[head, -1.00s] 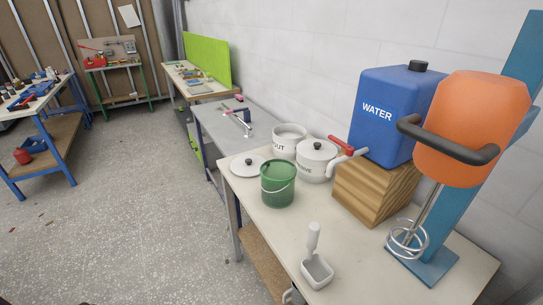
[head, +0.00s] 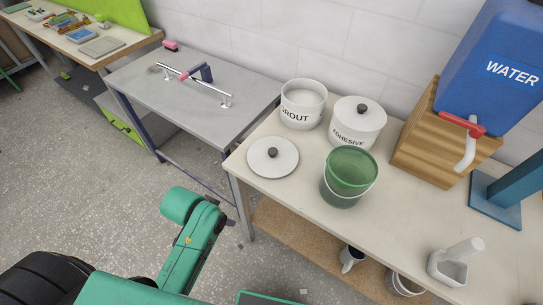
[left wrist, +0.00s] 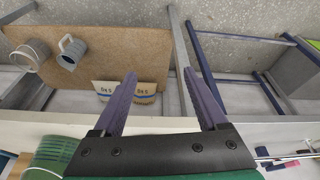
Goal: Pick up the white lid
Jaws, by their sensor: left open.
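A round white lid (head: 280,168) with a black knob lies flat on the table (head: 400,222), at its left end. It is in front of the open white GROUT bucket (head: 301,116). Another white lid with a black knob sits on the ADHESIVE bucket (head: 352,132). My green left arm shows in the head view, left of the table and apart from the lid; its fingers cannot be made out there. In the left wrist view my left gripper (left wrist: 160,76) is open and empty, near the table's edge. The lid cannot be made out in that view. My right gripper is not in view.
A green bucket (head: 347,185) stands right of the lid. A blue WATER tank (head: 500,60) on a wooden block (head: 420,135) and a white scoop (head: 447,268) are farther right. A grey table (head: 195,110) stands to the left. Bags (left wrist: 145,94) and a mug (left wrist: 72,48) are on the lower shelf.

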